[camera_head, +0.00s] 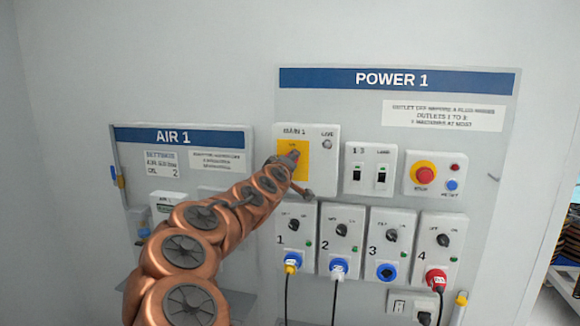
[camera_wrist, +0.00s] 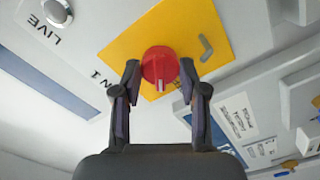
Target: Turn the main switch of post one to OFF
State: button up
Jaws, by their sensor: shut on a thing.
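The main switch is a round red knob (camera_wrist: 160,66) with a white mark on a yellow plate (camera_wrist: 125,47) in the wrist view. In the head view the yellow plate (camera_head: 283,146) is on the MAIN 1 box (camera_head: 313,132) of the POWER 1 panel, and the knob is mostly hidden by my gripper (camera_head: 292,163). In the wrist view my gripper (camera_wrist: 160,75) has one finger on each side of the knob and is shut on it. The knob's white mark points toward the gripper palm in that picture. The position lettering is mostly hidden or too small to read.
The LIVE lamp (camera_head: 327,143) looks grey. Right of the box are two black switches (camera_head: 370,169) and a red stop button (camera_head: 425,174). Several numbered outlets (camera_head: 342,240) with plugs and cables sit below. The AIR 1 panel (camera_head: 185,137) stands left, partly behind my arm.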

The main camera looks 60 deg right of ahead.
jog(key=n, duration=0.6)
jog(key=shift+r+n+b, duration=0.1)
jog(key=shift+n+b, duration=0.2)
dwell(0.4)
jog(key=o, duration=1.1)
jog(key=shift+o, duration=0.2)
jog(key=shift+a, duration=0.1)
jog(key=v, duration=0.7)
jog(key=shift+s+a, duration=0.2)
jog(key=shift+a, duration=0.15)
dwell(0.3)
